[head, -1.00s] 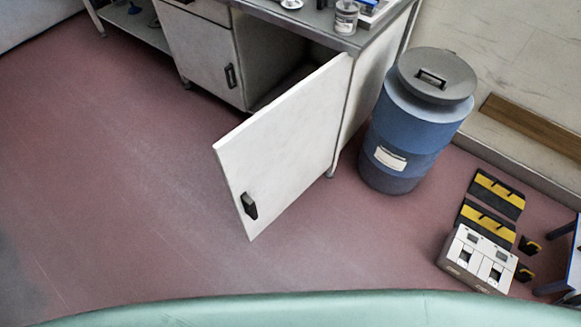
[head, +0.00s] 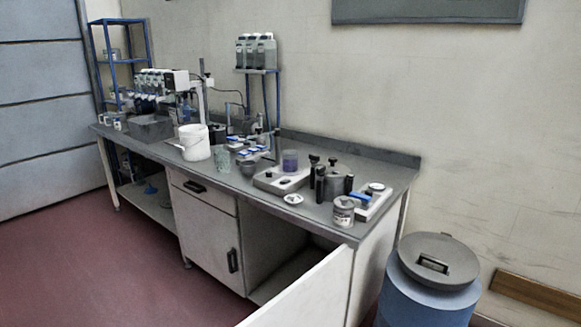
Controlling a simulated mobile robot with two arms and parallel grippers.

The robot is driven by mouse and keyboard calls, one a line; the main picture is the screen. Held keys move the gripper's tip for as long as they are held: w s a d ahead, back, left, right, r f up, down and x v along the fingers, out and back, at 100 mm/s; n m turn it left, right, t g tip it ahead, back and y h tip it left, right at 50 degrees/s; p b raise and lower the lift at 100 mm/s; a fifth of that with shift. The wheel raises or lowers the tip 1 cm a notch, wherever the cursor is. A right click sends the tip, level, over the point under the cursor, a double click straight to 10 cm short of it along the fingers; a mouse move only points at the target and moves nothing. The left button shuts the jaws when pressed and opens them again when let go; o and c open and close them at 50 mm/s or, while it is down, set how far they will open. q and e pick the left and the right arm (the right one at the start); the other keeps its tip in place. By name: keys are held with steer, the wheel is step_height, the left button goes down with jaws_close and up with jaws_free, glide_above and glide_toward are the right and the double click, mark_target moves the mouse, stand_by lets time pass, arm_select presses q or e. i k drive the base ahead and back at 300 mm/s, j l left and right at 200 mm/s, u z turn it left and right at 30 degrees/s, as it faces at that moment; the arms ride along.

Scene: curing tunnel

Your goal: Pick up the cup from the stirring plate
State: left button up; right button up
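A small clear cup with purple contents (head: 290,161) stands on what looks like the stirring plate (head: 267,182), a light flat box on the grey bench (head: 235,200). The plate is on the right half of the bench, near its front edge. Neither of my grippers is in view.
A white bucket (head: 194,143), a grey bowl (head: 247,167), a labelled jar (head: 343,211) and dark upright cylinders (head: 320,184) stand around the plate. An open cabinet door (head: 305,292) juts out in front of the bench. A blue barrel (head: 428,290) stands at right. Red floor lies clear at left.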

mark_target(289, 157)
steer(key=i+j+z, duration=0.15)
steer(key=j, duration=0.65)
steer(key=i+j+z, duration=0.1)
steer(key=j, duration=0.7)
steer(key=i+j+z, duration=0.15)
steer(key=j, duration=0.7)
steer(key=i+j+z, duration=0.35)
steer(key=i+j, duration=0.45)
